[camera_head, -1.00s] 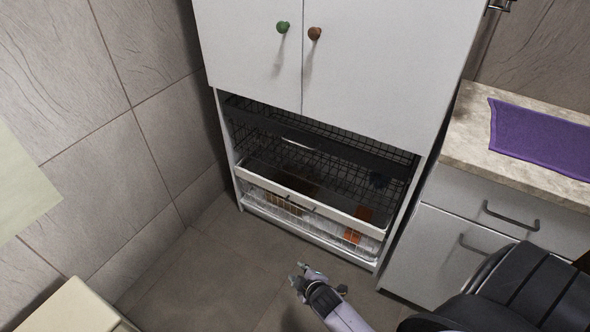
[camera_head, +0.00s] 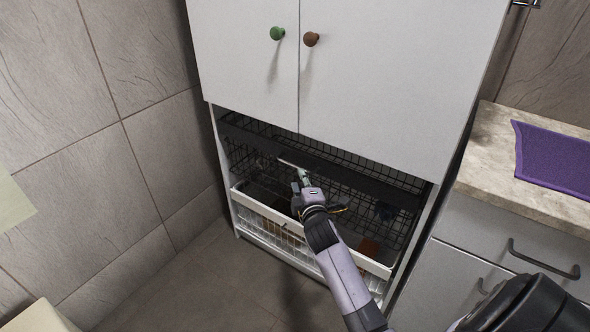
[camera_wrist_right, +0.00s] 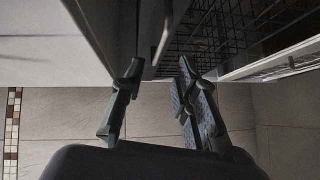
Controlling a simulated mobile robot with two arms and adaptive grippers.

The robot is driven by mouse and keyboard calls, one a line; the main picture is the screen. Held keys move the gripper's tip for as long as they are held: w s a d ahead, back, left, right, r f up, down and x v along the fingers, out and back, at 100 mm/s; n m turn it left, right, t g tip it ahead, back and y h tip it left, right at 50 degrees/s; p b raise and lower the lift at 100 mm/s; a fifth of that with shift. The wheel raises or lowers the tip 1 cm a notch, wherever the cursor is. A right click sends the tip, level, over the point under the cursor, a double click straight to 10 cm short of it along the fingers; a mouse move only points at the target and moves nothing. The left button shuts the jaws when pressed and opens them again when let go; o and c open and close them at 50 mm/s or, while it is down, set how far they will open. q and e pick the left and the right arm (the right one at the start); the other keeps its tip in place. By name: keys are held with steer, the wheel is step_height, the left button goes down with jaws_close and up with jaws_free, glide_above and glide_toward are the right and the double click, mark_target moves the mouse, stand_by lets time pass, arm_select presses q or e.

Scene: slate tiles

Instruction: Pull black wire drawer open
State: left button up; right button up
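The black wire drawer (camera_head: 368,180) is the upper basket inside the white cabinet, with a dark front band and black mesh. It appears closed, level with the cabinet front. Its pale bar handle (camera_head: 288,163) sits on the band. My right gripper (camera_head: 299,184) is in front of the band, just below the handle. In the right wrist view, its fingers (camera_wrist_right: 157,92) are apart with nothing between the tips, and a bar that looks like the handle (camera_wrist_right: 165,32) lies just ahead of them. Contact cannot be told. My left gripper is not in view.
A white wire drawer (camera_head: 262,209) is below, partly hidden by my right arm. Cabinet doors with a green knob (camera_head: 277,33) and a brown knob (camera_head: 311,39) are above. A counter with a purple mat (camera_head: 556,160) stands right. Floor (camera_head: 170,285) at left is clear.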

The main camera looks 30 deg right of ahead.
mark_target(295, 167)
arm_select(q)
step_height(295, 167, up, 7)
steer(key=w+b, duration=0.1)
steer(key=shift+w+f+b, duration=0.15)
steer(key=shift+b, duration=0.2)
arm_select(e)
steer(key=shift+x, duration=4.4)
steer(key=shift+c, duration=0.2)
jaws_close()
